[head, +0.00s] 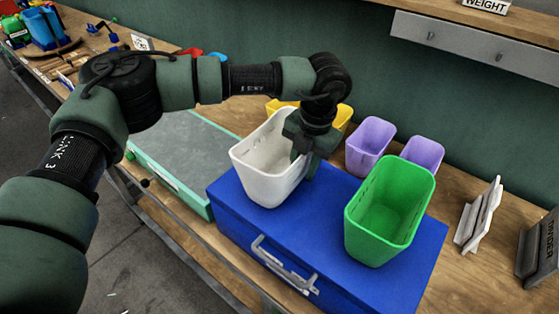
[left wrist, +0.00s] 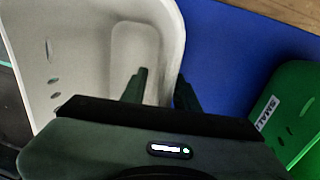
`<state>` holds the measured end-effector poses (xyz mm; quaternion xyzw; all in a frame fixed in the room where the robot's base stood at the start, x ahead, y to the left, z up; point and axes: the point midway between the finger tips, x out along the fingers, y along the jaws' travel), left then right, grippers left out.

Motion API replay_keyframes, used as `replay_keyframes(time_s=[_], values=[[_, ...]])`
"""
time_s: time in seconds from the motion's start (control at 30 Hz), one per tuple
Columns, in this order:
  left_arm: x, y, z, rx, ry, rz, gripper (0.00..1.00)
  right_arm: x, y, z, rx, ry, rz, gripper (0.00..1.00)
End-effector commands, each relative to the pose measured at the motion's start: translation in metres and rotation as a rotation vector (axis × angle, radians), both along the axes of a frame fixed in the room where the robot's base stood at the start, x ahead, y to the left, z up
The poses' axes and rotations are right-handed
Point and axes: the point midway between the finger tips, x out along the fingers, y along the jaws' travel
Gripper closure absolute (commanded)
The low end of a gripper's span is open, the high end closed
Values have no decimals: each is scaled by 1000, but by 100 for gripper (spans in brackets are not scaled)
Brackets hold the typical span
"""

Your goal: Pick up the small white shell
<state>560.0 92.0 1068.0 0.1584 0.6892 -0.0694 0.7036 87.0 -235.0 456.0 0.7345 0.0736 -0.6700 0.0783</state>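The small white shell (head: 252,170) is an open, tapered tub standing upright on the blue case (head: 232,205). My left gripper (head: 305,160) points down at the shell's right wall. In the left wrist view the fingers (left wrist: 160,86) straddle the wall of the white shell (left wrist: 85,45), one inside it and one outside over the blue lid. A gap shows between the inner finger and the wall, so the gripper looks open. My right gripper is in neither view.
A green shell (head: 370,240) stands on the same case, to the right. Two purple shells (head: 368,140) and a yellow one (head: 344,115) are behind. A grey-topped green case (head: 180,150) lies left. A grey piece (head: 478,215) stands right.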

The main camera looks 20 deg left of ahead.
Motion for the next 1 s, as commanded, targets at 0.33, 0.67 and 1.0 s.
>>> replay_keyframes(time_s=[0.33, 0.67, 1.0], values=[[0, 0, 0, 0, 0, 0, 100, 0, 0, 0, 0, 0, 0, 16], [0, 0, 0, 0, 0, 0, 100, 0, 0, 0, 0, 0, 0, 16], [0, 0, 0, 0, 0, 0, 100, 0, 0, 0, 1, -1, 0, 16]])
